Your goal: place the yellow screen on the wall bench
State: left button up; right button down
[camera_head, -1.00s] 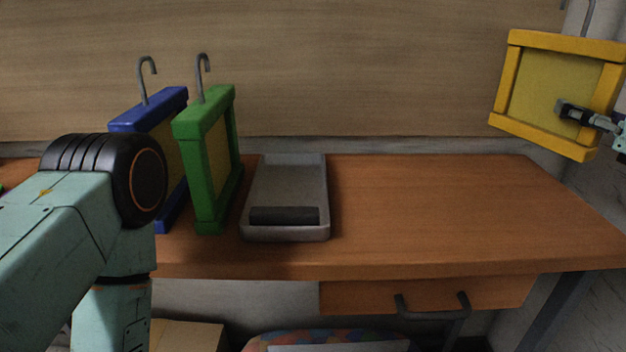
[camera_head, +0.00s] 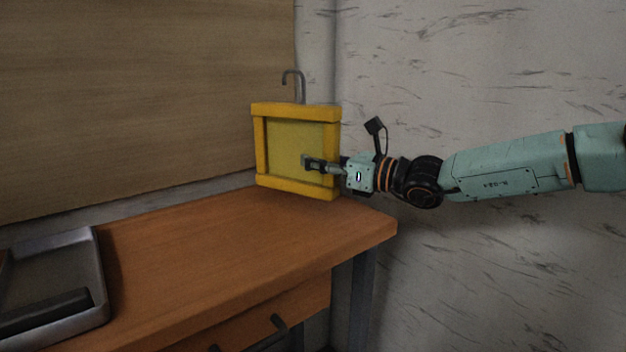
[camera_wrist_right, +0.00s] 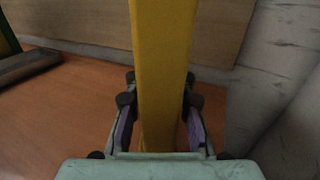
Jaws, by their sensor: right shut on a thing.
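The yellow screen (camera_head: 284,143) is a yellow-framed panel with a grey hook on top. It stands upright at the back right end of the brown wall bench (camera_head: 220,248). My right gripper (camera_head: 308,163) is shut on its right side; the right wrist view shows the screen's yellow edge (camera_wrist_right: 162,60) between the two fingers (camera_wrist_right: 158,112). The screen's lower edge appears at or just above the bench top; I cannot tell whether it touches. My left gripper is not in view.
A grey tray (camera_head: 98,270) with a dark roller (camera_head: 45,312) lies on the bench at the left. The bench top between tray and screen is clear. A wooden board (camera_head: 140,90) stands behind, and a pale wall (camera_head: 480,80) rises at the right. Drawer handles show below the front edge.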

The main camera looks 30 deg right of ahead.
aim_at(313, 182)
jog(key=f+b, duration=0.1)
jog(key=f, duration=0.2)
jog(key=shift+w, duration=0.2)
jog(key=shift+s+r, duration=0.15)
jog(key=shift+r, duration=0.05)
jog(key=shift+f, duration=0.15)
jog(key=c, duration=1.1)
grip_release()
jog(key=shift+c, duration=0.2)
